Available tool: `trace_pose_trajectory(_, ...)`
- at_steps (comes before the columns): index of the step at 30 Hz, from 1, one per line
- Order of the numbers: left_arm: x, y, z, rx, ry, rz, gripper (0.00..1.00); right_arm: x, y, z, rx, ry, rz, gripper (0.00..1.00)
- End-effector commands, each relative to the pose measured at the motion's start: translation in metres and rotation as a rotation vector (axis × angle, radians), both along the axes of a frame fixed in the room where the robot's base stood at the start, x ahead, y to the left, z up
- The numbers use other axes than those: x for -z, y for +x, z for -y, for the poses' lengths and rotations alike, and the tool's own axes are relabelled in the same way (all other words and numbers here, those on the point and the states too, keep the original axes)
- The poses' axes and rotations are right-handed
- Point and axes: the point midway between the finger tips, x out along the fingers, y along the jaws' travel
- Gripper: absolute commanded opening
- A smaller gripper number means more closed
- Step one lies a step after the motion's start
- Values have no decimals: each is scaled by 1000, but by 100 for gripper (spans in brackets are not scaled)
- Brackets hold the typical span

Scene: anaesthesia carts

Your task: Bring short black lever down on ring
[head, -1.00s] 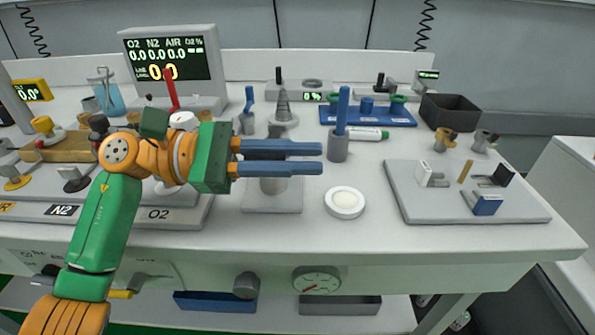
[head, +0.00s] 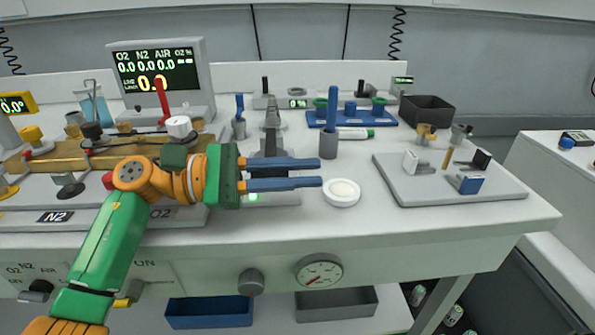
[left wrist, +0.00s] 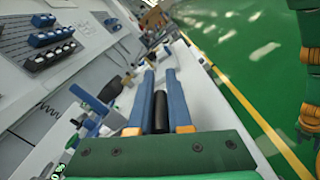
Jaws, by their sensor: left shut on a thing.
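My left gripper (head: 320,173) reaches in from the left at the front middle of the bench, its two blue fingers pointing right. In the left wrist view a short black cylinder, apparently the black lever (left wrist: 160,112), lies between its fingers (left wrist: 162,98), and it is shut on it. In the head view a dark upright part shows just behind the fingers, and a pale base plate (head: 285,199) with a lit green light lies below them. The fingers hide much of this device. I cannot make out the ring under the lever. My right gripper is not in view.
A white round dish (head: 341,192) lies close to the fingertips on the right. A grey cup with a blue rod (head: 328,145) stands behind it. A grey plate (head: 470,192) with small blocks is further right. A red lever (head: 161,100) rises at the left.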

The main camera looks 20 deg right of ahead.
Motion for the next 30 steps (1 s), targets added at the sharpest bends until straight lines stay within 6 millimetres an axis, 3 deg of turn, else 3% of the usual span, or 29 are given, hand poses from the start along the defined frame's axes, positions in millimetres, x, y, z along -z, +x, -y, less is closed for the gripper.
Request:
trace_pose_trajectory(2,6,0,0,1,13,-3,0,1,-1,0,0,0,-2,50)
trace_pose_trajectory(3,6,0,0,2,14,-4,25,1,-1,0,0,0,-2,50)
trace_pose_trajectory(6,6,0,0,0,14,-3,47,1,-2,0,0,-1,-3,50)
trace_pose_trajectory(18,0,0,0,0,8,-2,47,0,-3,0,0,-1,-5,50)
trace_pose_trajectory(23,-28,-1,0,0,9,3,47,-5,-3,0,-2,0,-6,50)
trace_pose_trajectory(26,-40,-13,-5,1,8,8,47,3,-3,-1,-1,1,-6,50)
trace_pose_trajectory(30,-73,-39,-15,0,7,11,47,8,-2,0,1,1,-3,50)
